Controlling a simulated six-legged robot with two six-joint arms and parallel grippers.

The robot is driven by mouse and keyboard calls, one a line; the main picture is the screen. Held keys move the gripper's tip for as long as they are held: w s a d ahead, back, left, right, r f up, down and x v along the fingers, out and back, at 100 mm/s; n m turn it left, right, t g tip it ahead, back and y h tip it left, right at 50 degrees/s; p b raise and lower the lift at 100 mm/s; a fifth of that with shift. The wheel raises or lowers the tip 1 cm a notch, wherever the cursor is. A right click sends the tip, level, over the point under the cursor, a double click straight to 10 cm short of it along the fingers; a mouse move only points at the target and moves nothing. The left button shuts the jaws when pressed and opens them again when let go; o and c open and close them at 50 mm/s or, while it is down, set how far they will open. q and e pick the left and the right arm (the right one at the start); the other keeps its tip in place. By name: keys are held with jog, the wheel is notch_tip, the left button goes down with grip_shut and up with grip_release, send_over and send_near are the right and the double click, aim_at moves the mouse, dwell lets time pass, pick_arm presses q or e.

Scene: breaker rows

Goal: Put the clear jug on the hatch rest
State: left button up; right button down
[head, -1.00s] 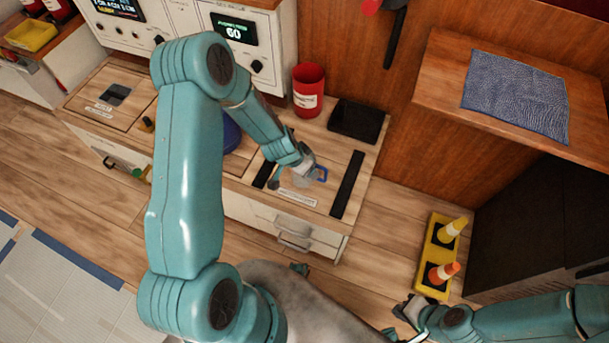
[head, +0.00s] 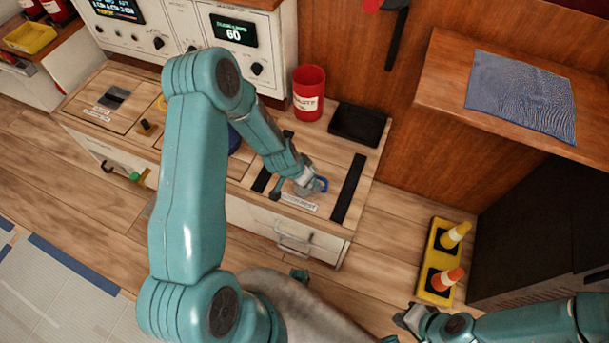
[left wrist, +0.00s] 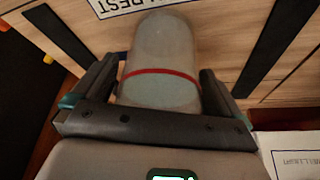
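The clear jug (left wrist: 160,55) has a red band and stands out between my left gripper's fingers in the left wrist view.
A red canister (head: 308,94) and a black tray (head: 358,124) stand behind the hatch rest. A blue cloth (head: 520,95) lies on the wooden shelf at right. A yellow holder (head: 438,263) with two cones is on the floor. Control panels line the back.

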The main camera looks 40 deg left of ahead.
pick_arm(q)
jog(key=shift+r, duration=0.2)
jog(key=d+p+v, duration=0.1)
jog(key=p+v, duration=0.3)
jog(key=v, duration=0.8)
jog(key=s+d+f+n+g+h, duration=0.2)
jog(key=s+d+f, duration=0.2)
jog(key=s+d, duration=0.4)
jog(key=s+d+f+n+g+h, duration=0.1)
jog(key=s+d+f+n+g, duration=0.15)
jog(key=s+d, duration=0.55)
notch_tip(320, 180, up, 11)
jog(key=w+d+p, duration=0.1)
jog(key=w+p, duration=0.1)
jog(key=p, duration=0.9)
jog(key=shift+w+d+f+p, duration=0.2)
jog(key=shift+w+p, duration=0.1)
jog(key=shift+p, duration=0.05)
jog(key=shift+m+t, duration=0.25)
